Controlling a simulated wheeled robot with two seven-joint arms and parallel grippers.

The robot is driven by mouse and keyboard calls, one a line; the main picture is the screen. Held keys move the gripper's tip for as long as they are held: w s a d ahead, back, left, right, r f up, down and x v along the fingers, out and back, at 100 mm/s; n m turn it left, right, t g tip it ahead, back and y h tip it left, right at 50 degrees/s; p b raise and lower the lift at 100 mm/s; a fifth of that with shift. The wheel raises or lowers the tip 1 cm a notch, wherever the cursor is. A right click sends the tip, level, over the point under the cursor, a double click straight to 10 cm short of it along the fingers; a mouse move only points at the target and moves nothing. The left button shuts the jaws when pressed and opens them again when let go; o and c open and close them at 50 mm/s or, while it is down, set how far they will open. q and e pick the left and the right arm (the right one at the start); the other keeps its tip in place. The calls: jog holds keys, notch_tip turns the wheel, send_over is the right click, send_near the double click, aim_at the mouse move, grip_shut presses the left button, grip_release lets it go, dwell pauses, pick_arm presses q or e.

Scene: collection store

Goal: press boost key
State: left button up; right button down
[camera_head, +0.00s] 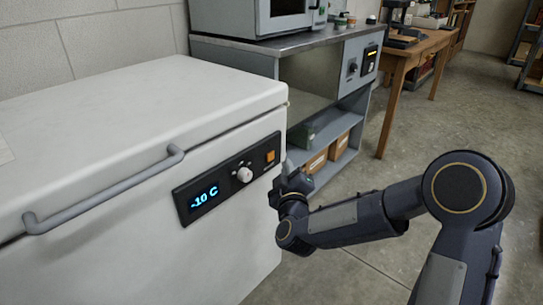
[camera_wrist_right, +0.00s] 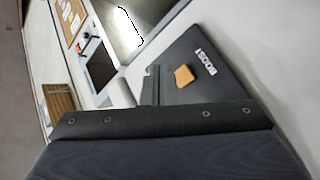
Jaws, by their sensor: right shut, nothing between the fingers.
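The boost key is a small orange square (camera_head: 270,156) at the right end of the black control panel (camera_head: 215,183) on the white chest freezer's front. In the right wrist view the orange key (camera_wrist_right: 183,75) sits beside the word BOOST. My right gripper (camera_head: 287,167) is shut and empty, just right of and slightly below the key in the head view. In the right wrist view its fingertips (camera_wrist_right: 154,82) show just left of the key. I cannot tell whether they touch the panel. My left gripper is not in view.
The panel also has a lit display (camera_head: 203,197) reading -10 C and a white knob (camera_head: 244,175). A grey handle bar (camera_head: 105,190) sticks out from the freezer lid. A metal bench (camera_head: 320,42) with cartons on its lower shelf stands behind.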

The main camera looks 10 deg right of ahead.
jog(key=shift+w+a, duration=0.7)
jog(key=shift+w, duration=0.2)
jog(key=shift+w+a, duration=0.1)
dwell(1.4)
jog(key=shift+w+a, duration=0.15)
jog(key=shift+w, duration=0.1)
jog(key=shift+w+a, duration=0.3)
jog(key=shift+w, duration=0.05)
dwell(0.8)
jog(key=shift+s+d, duration=0.55)
jog(key=shift+s, duration=0.15)
jog(key=s+d, duration=0.1)
jog(key=s, duration=0.1)
jog(key=s+d, duration=0.2)
jog(key=shift+b, duration=0.35)
